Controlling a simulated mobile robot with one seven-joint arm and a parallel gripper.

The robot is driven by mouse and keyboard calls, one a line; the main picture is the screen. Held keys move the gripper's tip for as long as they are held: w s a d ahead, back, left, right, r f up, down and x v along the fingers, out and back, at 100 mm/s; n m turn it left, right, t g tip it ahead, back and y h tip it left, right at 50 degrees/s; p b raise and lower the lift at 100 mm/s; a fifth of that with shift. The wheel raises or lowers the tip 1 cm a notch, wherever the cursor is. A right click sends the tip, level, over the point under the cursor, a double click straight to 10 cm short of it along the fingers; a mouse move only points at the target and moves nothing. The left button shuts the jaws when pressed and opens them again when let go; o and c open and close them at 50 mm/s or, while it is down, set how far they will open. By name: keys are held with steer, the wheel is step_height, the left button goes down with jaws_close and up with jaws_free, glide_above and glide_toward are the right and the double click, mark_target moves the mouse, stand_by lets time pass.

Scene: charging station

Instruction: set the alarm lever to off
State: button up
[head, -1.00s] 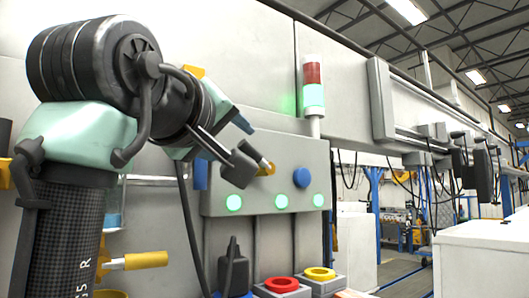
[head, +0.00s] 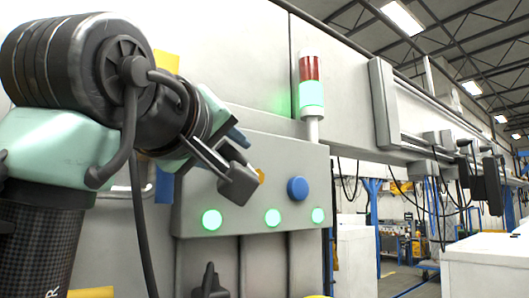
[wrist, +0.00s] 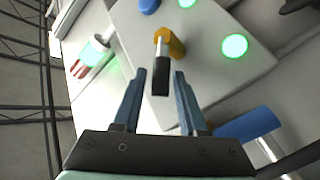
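The alarm lever (wrist: 169,44) has an orange base, a pale shaft and a black handle in the wrist view. It is on the light grey control panel (wrist: 215,75). My gripper (wrist: 160,74) is open, with its two blue fingers on either side of the black handle. Gaps show between the handle and both fingers. In the head view my gripper (head: 226,160) is at the panel (head: 270,160). Only a little orange of the lever (head: 260,176) shows there; most of it is hidden.
A blue button (head: 298,188) and several lit green buttons (head: 273,217) are on the panel. A signal tower (head: 311,85) stands above it, its green part glowing below red. A blue cylinder (wrist: 243,124) lies right of my fingers in the wrist view. Open aisle is at the right.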

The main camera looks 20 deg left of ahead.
steer(key=shift+w, duration=0.1)
jaws_close()
stand_by(1.0)
